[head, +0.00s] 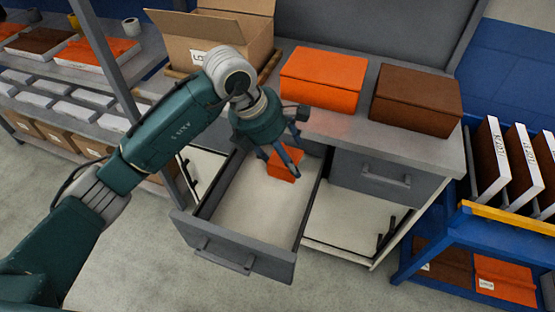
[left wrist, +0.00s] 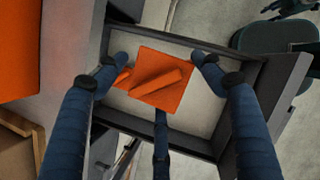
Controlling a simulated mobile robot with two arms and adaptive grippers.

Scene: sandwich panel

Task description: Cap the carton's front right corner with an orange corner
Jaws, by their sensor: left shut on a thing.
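An orange corner (head: 282,168) is in the open drawer (head: 246,262) of the grey bench. It also shows in the left wrist view (left wrist: 172,72), with a raised fold across it, between the blue fingers. My left gripper (head: 284,157) points down into the drawer and is shut on this orange corner. I cannot tell whether the corner still touches the drawer floor. The open cardboard carton (head: 258,52) stands on the bench behind my left arm, with its flaps up and a label on its front. My arm hides part of its front. My right gripper is not in view.
An orange box (head: 322,80) and a brown box (head: 417,98) stand on the bench right of the carton. A closed drawer (head: 374,176) is beside the open one. A blue rack (head: 440,235) with panels stands at right, shelves at left.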

